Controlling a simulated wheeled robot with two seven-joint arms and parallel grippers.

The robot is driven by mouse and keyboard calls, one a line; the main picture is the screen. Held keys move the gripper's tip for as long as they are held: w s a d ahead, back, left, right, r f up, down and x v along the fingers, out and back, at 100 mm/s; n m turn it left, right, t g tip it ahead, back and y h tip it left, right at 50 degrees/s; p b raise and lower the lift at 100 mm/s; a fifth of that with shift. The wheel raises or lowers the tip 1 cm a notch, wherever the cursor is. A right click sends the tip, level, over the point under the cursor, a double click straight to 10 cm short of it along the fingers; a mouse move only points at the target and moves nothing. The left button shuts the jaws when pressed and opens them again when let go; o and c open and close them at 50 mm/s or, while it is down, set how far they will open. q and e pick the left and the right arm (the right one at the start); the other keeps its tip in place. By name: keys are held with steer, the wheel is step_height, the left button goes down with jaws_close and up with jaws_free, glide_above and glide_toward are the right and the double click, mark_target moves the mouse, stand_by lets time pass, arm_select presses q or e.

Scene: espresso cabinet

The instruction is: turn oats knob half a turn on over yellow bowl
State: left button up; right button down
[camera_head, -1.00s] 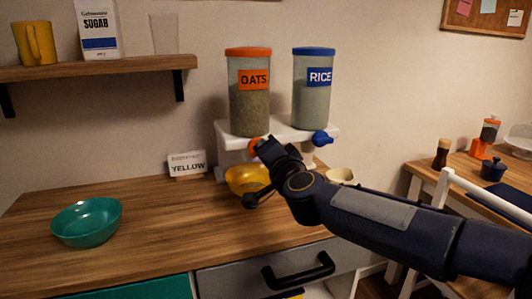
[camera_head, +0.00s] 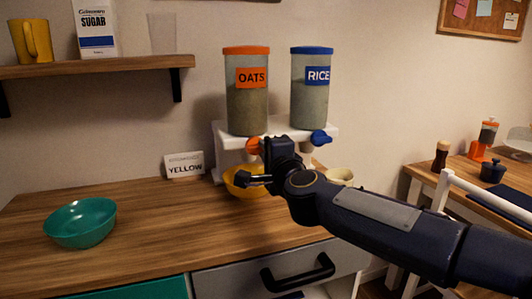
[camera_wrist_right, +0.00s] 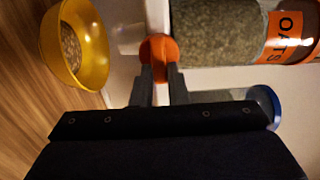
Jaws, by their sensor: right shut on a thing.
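The oats canister (camera_head: 247,105) with an orange lid stands on a white dispenser stand (camera_head: 222,133). Its orange oats knob (camera_head: 253,146) is at the stand's front, partly hidden by my right gripper (camera_head: 262,150). In the right wrist view the fingers of my right gripper (camera_wrist_right: 161,78) are shut on the knob (camera_wrist_right: 158,46). The yellow bowl (camera_head: 232,182) sits below, partly covered by my right gripper in the head view. In the wrist view the yellow bowl (camera_wrist_right: 97,55) has grains in its bottom. My left gripper is not in view.
The rice canister (camera_head: 310,105) with a blue knob (camera_head: 320,138) stands just right of the oats. A cream bowl (camera_head: 340,176) sits below it. A teal bowl (camera_head: 80,225) and a YELLOW sign (camera_head: 184,166) are on the left. The counter between is clear.

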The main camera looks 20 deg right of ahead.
steer(key=shift+f, duration=0.1)
steer(key=c, duration=1.4)
jaws_free()
steer(key=shift+c, duration=0.2)
steer(key=s, duration=0.7)
steer(key=shift+s+p, duration=0.4)
steer(key=shift+p, duration=0.05)
steer(key=shift+d, duration=0.1)
